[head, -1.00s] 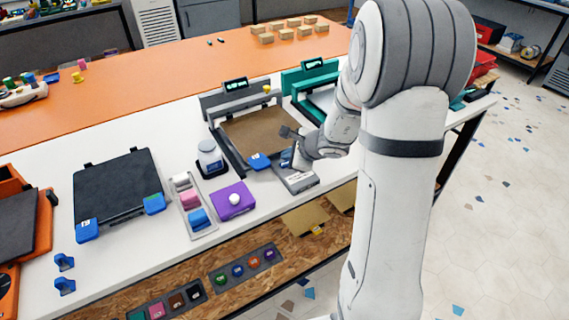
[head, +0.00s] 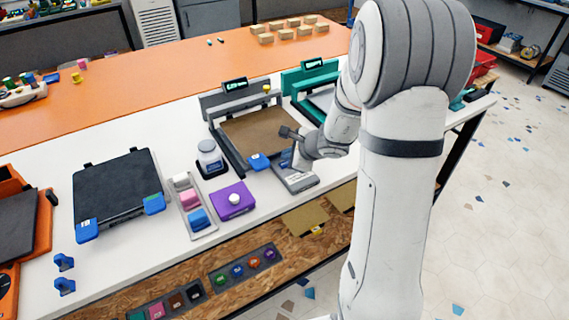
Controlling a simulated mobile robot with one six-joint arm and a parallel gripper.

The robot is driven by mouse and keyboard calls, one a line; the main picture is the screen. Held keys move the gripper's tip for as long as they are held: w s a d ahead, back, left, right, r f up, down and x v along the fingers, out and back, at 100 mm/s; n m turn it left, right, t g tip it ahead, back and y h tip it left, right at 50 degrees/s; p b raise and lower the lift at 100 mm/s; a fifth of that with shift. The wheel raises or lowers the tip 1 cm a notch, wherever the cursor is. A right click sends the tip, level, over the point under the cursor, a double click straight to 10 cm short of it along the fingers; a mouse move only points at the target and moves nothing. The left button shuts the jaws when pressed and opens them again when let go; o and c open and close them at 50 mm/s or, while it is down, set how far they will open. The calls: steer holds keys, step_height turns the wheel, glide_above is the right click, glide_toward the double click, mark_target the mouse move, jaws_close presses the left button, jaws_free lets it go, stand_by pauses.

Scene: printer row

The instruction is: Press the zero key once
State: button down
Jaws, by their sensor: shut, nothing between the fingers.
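A small grey box (head: 302,183) stands at the table's front edge, before a grey-framed printer with a brown bed (head: 262,130). My gripper (head: 299,166) points down over the back part of this box. It looks shut with nothing in it. Its fingertips are small and partly hidden by the wrist, so I cannot tell whether they touch the box. No zero marking is readable on the box; any keys under the gripper are hidden or too small to make out.
Left of the box are a purple block with a white knob (head: 234,199), a grey tray of coloured blocks (head: 203,231), a jar (head: 209,152) and a black plate with blue corners (head: 116,185). A teal printer (head: 303,77) stands behind my arm.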

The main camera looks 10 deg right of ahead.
steer(key=shift+f+b, duration=0.2)
steer(key=shift+b, duration=0.1)
steer(key=shift+f+b, duration=0.25)
steer(key=shift+b, duration=0.15)
steer(key=shift+f+b, duration=0.3)
steer(key=shift+b, duration=0.15)
stand_by(0.4)
steer(key=shift+r, duration=0.1)
stand_by(0.4)
steer(key=shift+r+p, duration=0.5)
steer(key=shift+r, duration=0.2)
steer(key=shift+r, duration=0.1)
step_height(320, 180, up, 5)
steer(key=p, duration=0.3)
steer(key=shift+p, duration=0.4)
